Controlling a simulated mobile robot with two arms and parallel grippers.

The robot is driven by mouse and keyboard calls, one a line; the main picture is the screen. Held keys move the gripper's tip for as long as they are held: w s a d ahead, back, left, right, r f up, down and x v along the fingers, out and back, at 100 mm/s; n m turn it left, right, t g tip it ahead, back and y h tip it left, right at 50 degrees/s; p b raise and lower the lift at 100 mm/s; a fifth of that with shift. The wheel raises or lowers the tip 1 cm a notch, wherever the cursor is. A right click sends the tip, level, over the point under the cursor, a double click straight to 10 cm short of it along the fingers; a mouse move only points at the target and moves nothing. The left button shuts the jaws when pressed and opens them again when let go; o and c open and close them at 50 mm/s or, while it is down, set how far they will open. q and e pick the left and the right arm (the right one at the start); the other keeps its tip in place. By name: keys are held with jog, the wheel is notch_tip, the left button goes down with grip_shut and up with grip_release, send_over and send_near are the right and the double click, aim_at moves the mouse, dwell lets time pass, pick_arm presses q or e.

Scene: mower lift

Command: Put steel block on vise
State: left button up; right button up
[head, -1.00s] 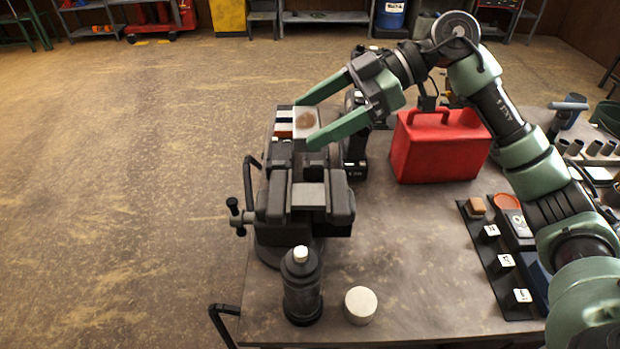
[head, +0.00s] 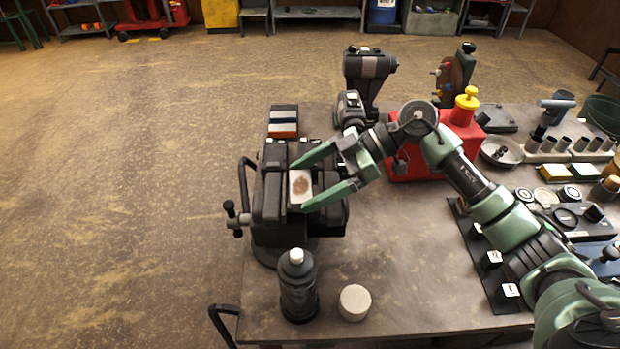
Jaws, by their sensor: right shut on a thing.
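The steel block (head: 300,188) is a pale, flat-topped block with a brown rusty patch. The dark grey vise (head: 270,203) is at the table's left edge. My right gripper (head: 301,186) is shut on the steel block, one green finger on its far side and one on its near side. The block is over the middle of the vise. I cannot tell whether it touches the vise or is slightly above it. The block and fingers hide part of the vise top. My left gripper is not in view.
A dark bottle (head: 298,288) and a pale round disc (head: 354,302) stand in front of the vise. A striped stack (head: 284,121) is behind it. A red case (head: 405,165) stands behind my right arm. Table space right of the disc is clear.

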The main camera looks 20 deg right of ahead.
jog(key=o, duration=1.8)
jog(key=shift+f, duration=0.15)
jog(key=shift+d+r, duration=0.25)
jog(key=b+v, duration=0.3)
jog(key=v, duration=0.8)
jog(key=shift+d+r, duration=0.2)
jog(key=shift+d, duration=0.05)
jog(key=shift+s, duration=0.1)
